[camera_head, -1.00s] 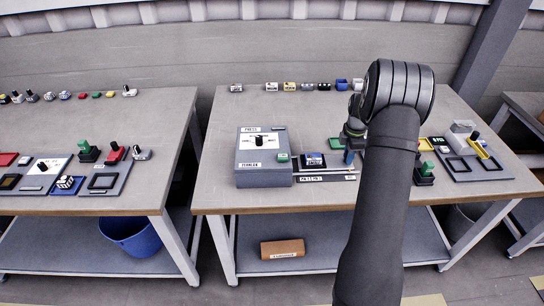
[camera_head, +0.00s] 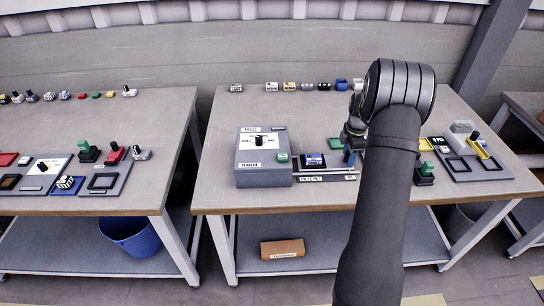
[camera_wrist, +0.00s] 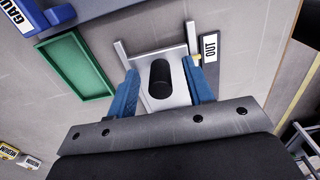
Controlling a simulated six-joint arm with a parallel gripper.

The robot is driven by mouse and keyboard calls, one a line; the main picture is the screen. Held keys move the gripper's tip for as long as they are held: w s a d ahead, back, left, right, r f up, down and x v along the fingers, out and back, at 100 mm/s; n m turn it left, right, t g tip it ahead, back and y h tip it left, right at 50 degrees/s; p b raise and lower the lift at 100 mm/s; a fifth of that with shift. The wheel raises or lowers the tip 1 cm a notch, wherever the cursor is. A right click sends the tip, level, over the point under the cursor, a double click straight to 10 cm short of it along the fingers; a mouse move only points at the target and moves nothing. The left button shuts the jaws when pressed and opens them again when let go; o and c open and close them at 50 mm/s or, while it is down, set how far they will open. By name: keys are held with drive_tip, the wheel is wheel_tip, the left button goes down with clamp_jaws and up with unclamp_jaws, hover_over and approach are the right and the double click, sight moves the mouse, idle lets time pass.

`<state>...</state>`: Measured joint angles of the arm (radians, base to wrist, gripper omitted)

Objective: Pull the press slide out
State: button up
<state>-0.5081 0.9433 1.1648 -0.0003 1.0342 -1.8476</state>
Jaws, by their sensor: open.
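The press (camera_head: 263,172) is a grey box with a dial on top, on the middle bench in the head view. A low rail with label strips (camera_head: 312,179) runs right from it, and a dark blue labelled block (camera_head: 313,160) sits beside the press. My gripper (camera_head: 349,158) is low at the rail's right end, partly hidden by my arm. In the wrist view my gripper (camera_wrist: 160,82) is open. Its blue fingers stand on both sides of a dark upright handle (camera_wrist: 160,74) on a silver slide plate (camera_wrist: 147,61). Contact with the handle cannot be told.
A label reading OUT (camera_wrist: 210,47) lies beside the slide. A green tray (camera_wrist: 76,66) lies close on the other side in the wrist view. A grey fixture board (camera_head: 490,177) is to the right. Small parts line the bench's back; its left front is clear.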

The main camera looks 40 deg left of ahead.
drive_tip(key=shift+r, duration=3.4)
wheel_tip(320, 180, down, 7)
drive_tip(key=shift+r, duration=0.1)
drive_tip(key=shift+s+a, duration=0.5)
